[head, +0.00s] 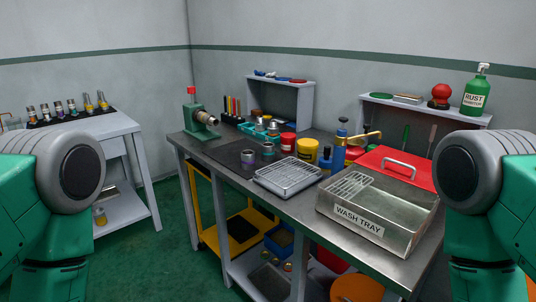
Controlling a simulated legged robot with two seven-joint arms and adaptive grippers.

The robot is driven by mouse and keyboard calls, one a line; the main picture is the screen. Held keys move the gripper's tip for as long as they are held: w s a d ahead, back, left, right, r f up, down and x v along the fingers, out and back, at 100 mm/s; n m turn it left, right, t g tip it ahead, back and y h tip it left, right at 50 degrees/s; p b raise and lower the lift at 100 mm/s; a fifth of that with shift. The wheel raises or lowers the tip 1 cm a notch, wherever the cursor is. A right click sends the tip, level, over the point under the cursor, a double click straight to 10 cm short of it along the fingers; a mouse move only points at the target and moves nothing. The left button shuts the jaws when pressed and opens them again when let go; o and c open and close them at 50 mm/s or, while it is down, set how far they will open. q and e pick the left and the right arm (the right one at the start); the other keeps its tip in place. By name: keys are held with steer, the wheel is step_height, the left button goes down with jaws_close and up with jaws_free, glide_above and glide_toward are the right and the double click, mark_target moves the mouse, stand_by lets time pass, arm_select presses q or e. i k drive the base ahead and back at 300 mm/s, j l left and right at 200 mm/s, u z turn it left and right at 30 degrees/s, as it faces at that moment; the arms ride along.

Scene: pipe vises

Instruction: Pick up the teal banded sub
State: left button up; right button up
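Several small metal cylinders with coloured bands stand in a dark rack (72,115) on the left side table. One of these subs (72,106) seems to have a teal or bluish band, but it is too small to be sure. Two more short metal cylinders stand on the dark mat of the workbench, a left one (248,157) and a right one (268,150); their band colours are hard to tell. Only upper parts of my two arms show, at the left and right edges. Neither gripper is in view.
The side table (90,130) stands apart at left. Green floor (150,265) is open between them.

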mark_target(268, 151)
steer(key=z, duration=0.65)
steer(key=i+j+z, duration=0.25)
steer(key=j+z, duration=0.2)
steer(key=j, duration=0.15)
steer(key=i+j+z, duration=0.1)
steer(key=j+z, duration=0.35)
steer(key=j, duration=0.2)
steer(key=j+z, duration=0.45)
steer(key=j, duration=0.2)
